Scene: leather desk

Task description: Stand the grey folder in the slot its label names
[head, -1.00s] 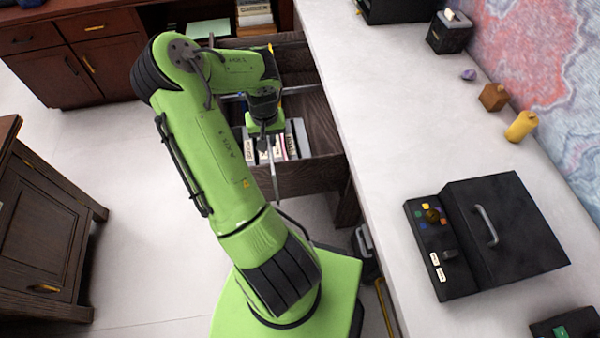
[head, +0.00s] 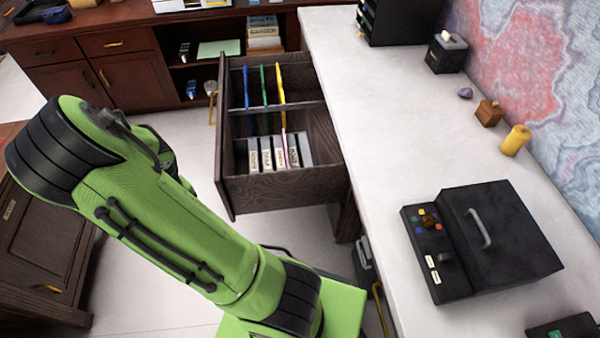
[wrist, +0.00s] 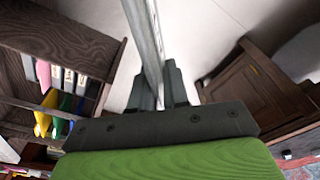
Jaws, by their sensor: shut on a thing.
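My gripper (wrist: 160,82) is shut on the grey folder (wrist: 146,38), which shows as a thin strip running up from between the fingers in the wrist view. I cannot read a label on it from this angle. In the head view, my gripper and the grey folder are hidden behind my arm. The open dark wood drawer (head: 284,188) holds a grey slotted rack (head: 306,150) with several white labels, too small to read for certain. In the wrist view the drawer (wrist: 70,45) lies to the left, apart from the held folder.
A blue folder (head: 246,88), a green folder (head: 264,85) and a yellow folder (head: 281,95) stand in the drawer's far part. A pale desk (head: 370,130) borders the drawer on the right. A dark cabinet (head: 45,235) stands at left, with clear floor between.

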